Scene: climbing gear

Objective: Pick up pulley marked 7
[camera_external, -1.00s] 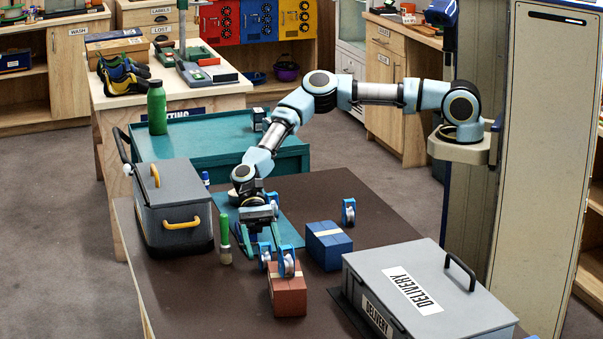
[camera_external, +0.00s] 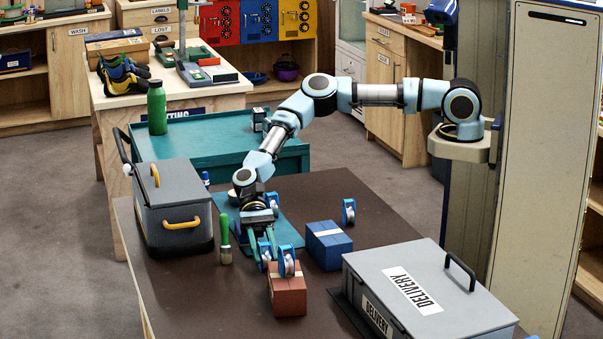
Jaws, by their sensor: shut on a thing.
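Several blue pulleys with pale wheels are on the dark table; their markings are too small to read, so I cannot tell which is marked 7. My gripper (camera_external: 264,254) points down with its green fingers shut on a blue pulley (camera_external: 265,250), which they partly hide. I cannot tell whether this pulley is clear of the table. A third pulley (camera_external: 348,211) stands alone further right. One more blue pulley (camera_external: 272,200) shows beside my wrist.
A red-brown box (camera_external: 288,292) is just in front of the gripper, and a blue box (camera_external: 328,245) is to its right. A green-topped bottle (camera_external: 225,240) and a grey cooler (camera_external: 173,205) are to the left. A grey delivery case (camera_external: 425,290) fills the right front.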

